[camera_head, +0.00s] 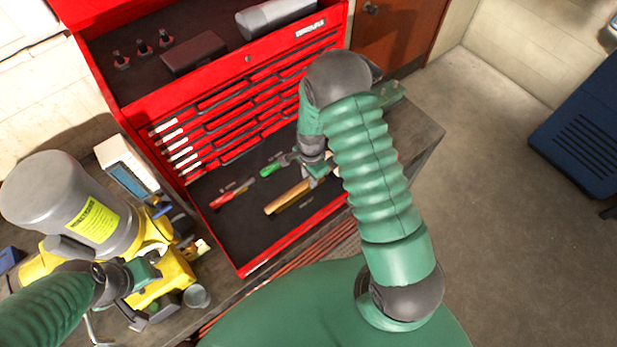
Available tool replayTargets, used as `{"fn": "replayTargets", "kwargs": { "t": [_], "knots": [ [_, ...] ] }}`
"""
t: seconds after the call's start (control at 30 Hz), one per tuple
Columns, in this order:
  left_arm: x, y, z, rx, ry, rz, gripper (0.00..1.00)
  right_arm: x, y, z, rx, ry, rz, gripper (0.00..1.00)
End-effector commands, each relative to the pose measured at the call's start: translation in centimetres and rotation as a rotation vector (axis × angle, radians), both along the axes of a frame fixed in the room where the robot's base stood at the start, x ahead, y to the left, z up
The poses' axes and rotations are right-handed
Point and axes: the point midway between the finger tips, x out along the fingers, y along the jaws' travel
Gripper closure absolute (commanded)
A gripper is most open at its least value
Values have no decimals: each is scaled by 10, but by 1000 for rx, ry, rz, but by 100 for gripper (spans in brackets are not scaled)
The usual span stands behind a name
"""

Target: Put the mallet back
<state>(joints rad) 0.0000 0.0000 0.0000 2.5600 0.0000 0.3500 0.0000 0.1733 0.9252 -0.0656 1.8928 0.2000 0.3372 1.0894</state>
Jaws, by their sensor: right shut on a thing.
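The mallet (287,197) shows as a light wooden handle over the dark liner of the open bottom drawer (243,227). Its head end is largely hidden by my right gripper and arm. My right gripper (318,177) reaches down over the drawer and is shut on the mallet. I cannot tell whether the mallet touches the liner. My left gripper (143,285) is at lower left, close beside the yellow and grey motor (105,215). Its fingers are too small and overlapped to tell whether they are open.
A red screwdriver (231,195) and a green-handled tool (276,165) lie in the drawer left of and above the mallet. The red tool chest (235,85) rises behind. A glass jar (197,296) stands on the bench near the drawer's left. A blue cabinet (585,130) stands at right.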

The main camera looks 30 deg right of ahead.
Motion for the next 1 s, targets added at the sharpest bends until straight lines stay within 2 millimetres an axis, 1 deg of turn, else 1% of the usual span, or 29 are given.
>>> {"fn": "replayTargets", "kwargs": {
  "t": [0.27, 0.6, 0.83, 0.87, 1.0],
  "knots": [
    [0, 0, 0, 0, 0, 0, 65, 1, -1, 0, 0, -1, 0, 100],
    [0, 0, -8, 0, 0, 0, 65, 0, -4, -10, 0, -1, -1, 100],
    [0, 0, -7, 0, 0, 0, 65, 0, -3, -10, 0, -1, 0, 100],
    [0, 0, -7, 0, 0, 0, 65, 0, -3, -10, 0, -1, 0, 74],
    [0, 0, -7, 0, 0, 0, 65, 0, -3, -10, 0, 0, 0, 55]
  ]
}}
